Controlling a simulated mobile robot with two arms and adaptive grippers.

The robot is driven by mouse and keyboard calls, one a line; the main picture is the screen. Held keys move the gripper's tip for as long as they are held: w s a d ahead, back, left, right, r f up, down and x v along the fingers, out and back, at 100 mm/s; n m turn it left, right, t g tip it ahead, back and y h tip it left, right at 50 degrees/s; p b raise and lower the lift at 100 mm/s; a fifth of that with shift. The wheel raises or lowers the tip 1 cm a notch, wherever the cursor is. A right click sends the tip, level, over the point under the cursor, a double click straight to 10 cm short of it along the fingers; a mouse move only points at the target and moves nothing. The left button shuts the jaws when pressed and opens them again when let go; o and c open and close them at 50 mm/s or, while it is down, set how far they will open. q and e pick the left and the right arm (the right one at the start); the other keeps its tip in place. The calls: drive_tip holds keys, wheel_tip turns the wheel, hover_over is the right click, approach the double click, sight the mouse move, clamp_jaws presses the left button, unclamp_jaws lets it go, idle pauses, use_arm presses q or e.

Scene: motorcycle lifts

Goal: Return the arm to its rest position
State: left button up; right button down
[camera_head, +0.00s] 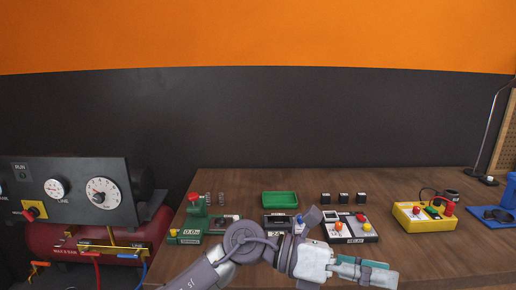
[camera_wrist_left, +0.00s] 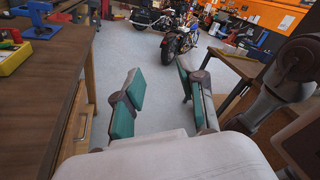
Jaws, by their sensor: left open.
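My left arm comes in from the bottom left of the head view and reaches along the front of the wooden workbench (camera_head: 440,256). My left gripper (camera_head: 378,272) points to the right there, low over or in front of the bench's near side; its exact height I cannot tell. In the left wrist view my left gripper (camera_wrist_left: 160,98) is open, with its two teal-padded fingers apart and nothing between them. Beyond the fingers is grey floor. My right gripper is in neither view.
On the bench stand a green tray (camera_head: 280,199), a yellow box (camera_head: 424,216) with a red knob, a green device (camera_head: 192,225) and several small black blocks. A gauge panel (camera_head: 75,192) over a red tank is at left. Motorcycles (camera_wrist_left: 181,40) stand on the floor beyond.

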use_arm(q)
drive_tip(key=w+a+r+n+t+h, duration=0.15)
drive_tip(key=w+a+n+t, duration=0.45)
drive_tip(key=n+t, duration=0.6)
drive_tip(key=w+a+r+n+t, duration=0.2)
drive_tip(key=w+a+n+t, duration=0.2)
drive_tip(key=a+n+t, duration=0.75)
drive_tip(key=a+f+n+g+y, duration=0.1)
drive_tip(key=a+f+n+y, duration=0.5)
drive_tip(key=f+n+y, duration=0.3)
drive_tip(key=a+f+n+g+y, duration=0.1)
drive_tip(key=a+f+n+y, duration=0.55)
drive_tip(key=f+n, duration=0.35)
drive_tip(key=s+a+f+n+g+y, duration=0.3)
drive_tip(key=s+a+f+n+g, duration=0.25)
drive_tip(key=s+f, duration=0.55)
drive_tip(key=s+a+f+n+g, duration=0.15)
drive_tip(key=s+f+g, duration=0.25)
drive_tip(key=s, duration=0.4)
drive_tip(key=s+a+f+m+g, duration=0.15)
drive_tip(key=s+f+g, duration=0.25)
drive_tip(key=s, duration=0.4)
wheel_tip(320, 180, down, 25)
drive_tip(key=s+a+f+g, duration=0.2)
drive_tip(key=s+a+f, duration=0.1)
drive_tip(key=s+f, duration=1.3)
drive_tip(key=shift+s+f+n, duration=0.3)
drive_tip(key=shift+s+f, duration=0.05)
drive_tip(key=shift+f, duration=0.3)
